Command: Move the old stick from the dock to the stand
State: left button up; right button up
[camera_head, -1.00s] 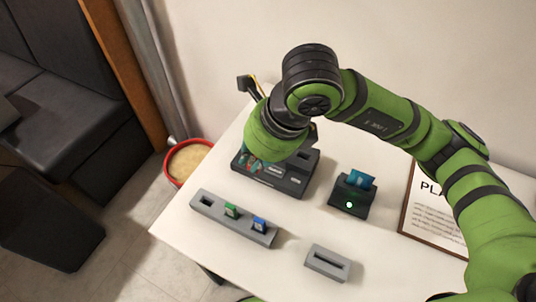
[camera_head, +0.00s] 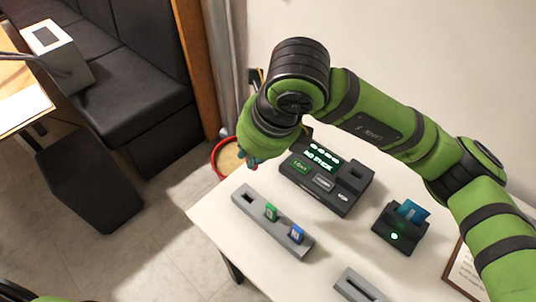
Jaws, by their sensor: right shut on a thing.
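The dock (camera_head: 325,186) is a dark box with a lit screen that reads "NO STICK" and an empty-looking slot at its right. The stand (camera_head: 283,237) is a grey bar at the table's front left. My right gripper (camera_head: 250,158) is left of the dock, mostly hidden behind my forearm. It is shut on the old stick, which is almost wholly covered. My left gripper is out of view.
A dark holder (camera_head: 399,237) with a blue card and a green light stands right of the dock. A grey slotted block (camera_head: 358,287) is at the bottom edge. A framed sign (camera_head: 463,270) lies at right. A red-rimmed bin (camera_head: 228,158) is on the floor.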

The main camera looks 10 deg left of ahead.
jog(key=shift+a, duration=0.8)
jog(key=shift+b, duration=0.5)
